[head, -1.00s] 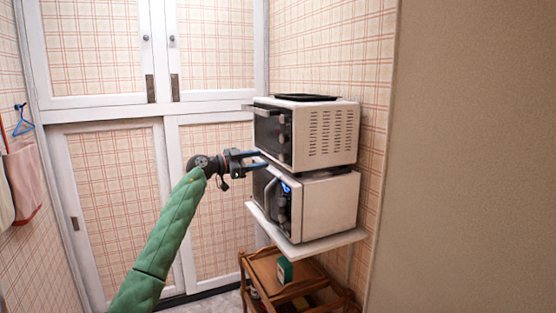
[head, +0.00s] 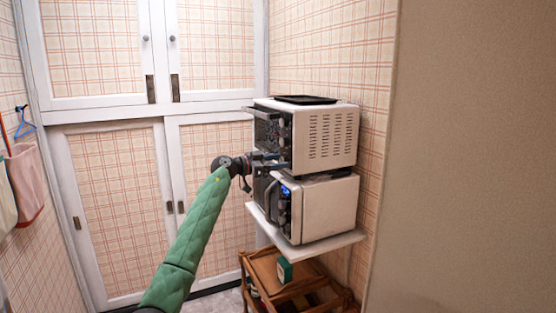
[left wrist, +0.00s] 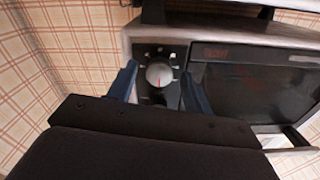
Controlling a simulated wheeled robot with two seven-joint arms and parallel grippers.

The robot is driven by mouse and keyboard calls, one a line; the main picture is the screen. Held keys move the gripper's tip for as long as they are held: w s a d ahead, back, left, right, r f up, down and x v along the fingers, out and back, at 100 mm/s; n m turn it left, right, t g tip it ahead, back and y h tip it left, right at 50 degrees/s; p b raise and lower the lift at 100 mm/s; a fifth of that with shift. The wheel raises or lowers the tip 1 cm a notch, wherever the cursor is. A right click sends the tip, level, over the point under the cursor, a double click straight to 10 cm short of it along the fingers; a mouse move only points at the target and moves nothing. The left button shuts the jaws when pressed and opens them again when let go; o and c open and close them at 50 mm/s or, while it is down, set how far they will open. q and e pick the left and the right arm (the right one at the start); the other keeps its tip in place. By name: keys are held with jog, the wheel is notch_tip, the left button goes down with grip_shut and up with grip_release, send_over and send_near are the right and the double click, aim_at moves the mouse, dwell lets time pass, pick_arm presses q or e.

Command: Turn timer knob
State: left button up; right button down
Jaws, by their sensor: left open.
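The upper white oven (head: 325,138) has a dark front with a knob panel at its near edge. I cannot tell whether this is the timer. My left gripper (head: 277,160) is at the lower part of the panel in the head view. It is open, with its blue fingers (left wrist: 160,82) on either side of the knob and a visible gap on both sides. My right gripper is not in view.
A white microwave (head: 328,208) with a blue display stands below the oven on a white shelf (head: 335,241). A black tray (head: 305,99) lies on top of the oven. A wooden cart (head: 265,268) stands underneath. Floor left of the cart is clear.

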pick_arm(q)
jog(key=shift+w+d, duration=0.1)
jog(key=shift+d, duration=0.15)
jog(key=c, duration=1)
jog(key=shift+o, duration=0.2)
